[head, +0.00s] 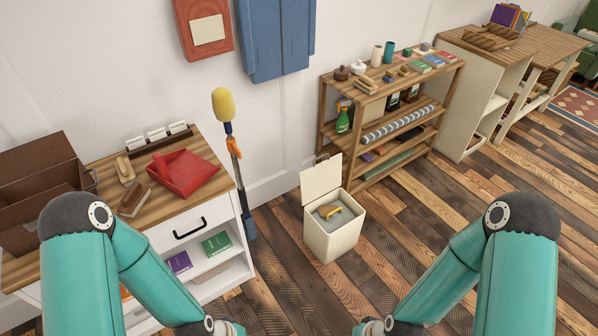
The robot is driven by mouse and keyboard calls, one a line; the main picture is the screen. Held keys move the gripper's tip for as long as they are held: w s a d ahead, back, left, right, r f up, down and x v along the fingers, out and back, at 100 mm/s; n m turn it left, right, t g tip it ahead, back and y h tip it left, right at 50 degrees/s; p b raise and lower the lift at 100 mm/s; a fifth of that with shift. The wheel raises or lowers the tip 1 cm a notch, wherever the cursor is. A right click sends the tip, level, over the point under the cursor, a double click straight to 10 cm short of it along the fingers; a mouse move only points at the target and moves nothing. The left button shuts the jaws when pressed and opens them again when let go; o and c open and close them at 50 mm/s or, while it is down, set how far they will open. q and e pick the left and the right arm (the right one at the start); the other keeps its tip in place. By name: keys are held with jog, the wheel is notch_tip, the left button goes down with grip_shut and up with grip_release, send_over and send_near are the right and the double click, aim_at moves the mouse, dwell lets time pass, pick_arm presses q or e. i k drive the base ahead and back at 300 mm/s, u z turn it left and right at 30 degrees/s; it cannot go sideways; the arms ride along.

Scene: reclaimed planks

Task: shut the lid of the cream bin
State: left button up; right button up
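The cream bin (331,240) stands on the wooden floor in the middle of the head view, between the white cabinet and the open shelf. Its lid (321,179) is open and stands up at the back of the bin. Inside the bin lies a grey thing with a yellow-tan part (331,211). Both of my teal arms come in at the lower left and lower right, in front of the bin and apart from it. Their grippers are beyond the bottom edge of the view, so their fingers are hidden.
A white cabinet (205,220) with a red tray (183,173) on top stands at left. A yellow-headed duster (223,105) leans on the wall. A laden wooden shelf (400,150) stands behind right of the bin. The floor (400,225) right of the bin is clear.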

aim_at(316, 181)
jog(key=z, duration=0.15)
jog(key=i, duration=0.9)
jog(key=u, duration=0.2)
jog(key=k, duration=0.95)
jog(key=z, duration=0.3)
jog(key=i, duration=1)
jog(key=u, duration=1.25)
